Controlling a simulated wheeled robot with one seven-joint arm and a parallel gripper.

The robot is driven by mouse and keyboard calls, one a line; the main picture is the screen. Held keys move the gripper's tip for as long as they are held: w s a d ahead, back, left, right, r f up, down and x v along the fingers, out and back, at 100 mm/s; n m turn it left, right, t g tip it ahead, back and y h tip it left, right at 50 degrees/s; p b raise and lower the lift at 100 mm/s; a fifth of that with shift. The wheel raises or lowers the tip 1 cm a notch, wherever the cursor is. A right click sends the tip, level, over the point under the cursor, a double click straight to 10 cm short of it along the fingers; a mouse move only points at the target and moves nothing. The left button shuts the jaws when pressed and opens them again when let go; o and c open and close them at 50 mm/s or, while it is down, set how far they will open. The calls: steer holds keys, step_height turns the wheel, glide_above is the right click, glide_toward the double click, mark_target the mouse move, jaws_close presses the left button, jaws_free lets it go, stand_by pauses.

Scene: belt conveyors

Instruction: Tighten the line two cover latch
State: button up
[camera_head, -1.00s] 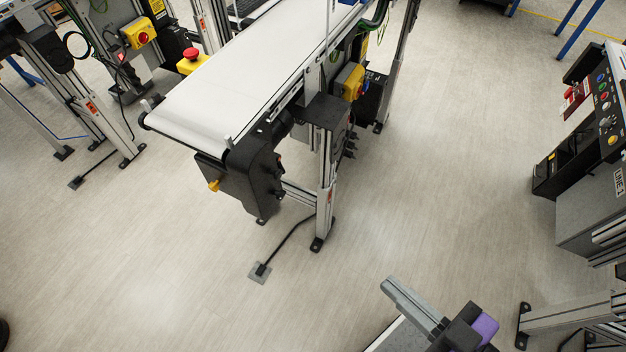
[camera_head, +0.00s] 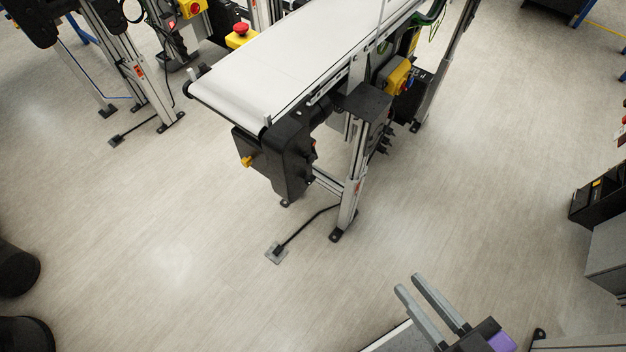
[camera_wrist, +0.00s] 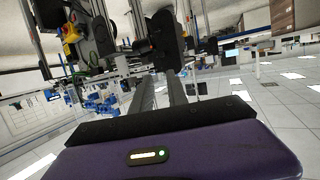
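A white belt conveyor (camera_head: 270,65) stands ahead of me in the head view. A black drive cover (camera_head: 275,155) hangs under its near end, with a small yellow knob (camera_head: 247,161) on its left face that looks like the latch. The knob's exact setting is too small to tell. No line number shows on this conveyor. My gripper (camera_head: 408,284) is at the bottom right of the head view, well apart from the cover, with its two grey fingers spread and nothing between them. The fingers also show in the wrist view (camera_wrist: 160,90).
A conveyor leg (camera_head: 352,185) stands right of the cover, with a cable running to a floor plate (camera_head: 276,253). A red stop button on a yellow box (camera_head: 240,36) is behind the belt. A dark cabinet (camera_head: 600,200) is at the right edge. The floor between is clear.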

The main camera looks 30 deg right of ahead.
steer(key=o, duration=0.5)
steer(key=w+d+f+m+t+h+b, duration=0.1)
steer(key=w+d+f+h+b, duration=0.1)
steer(key=w+b, duration=0.4)
step_height(320, 180, down, 2)
steer(key=shift+d+f+m+t, duration=0.15)
steer(key=shift+d+m+t, duration=0.2)
steer(key=shift+d, duration=0.3)
steer(key=w+d+f+m+h+b, duration=0.1)
steer(key=w+d+f+m+b, duration=0.2)
steer(key=w+d+f+b, duration=0.75)
steer(key=n+y+b, duration=0.3)
steer(key=n+y, duration=0.6)
steer(key=y, duration=0.1)
glide_toward(309, 179)
steer(key=p+x, duration=0.1)
steer(key=x, duration=0.6)
steer(key=shift+f+p, duration=0.15)
steer(key=shift+p, duration=0.15)
steer(key=shift+w, duration=0.15)
steer(key=shift+c, duration=0.4)
jaws_close()
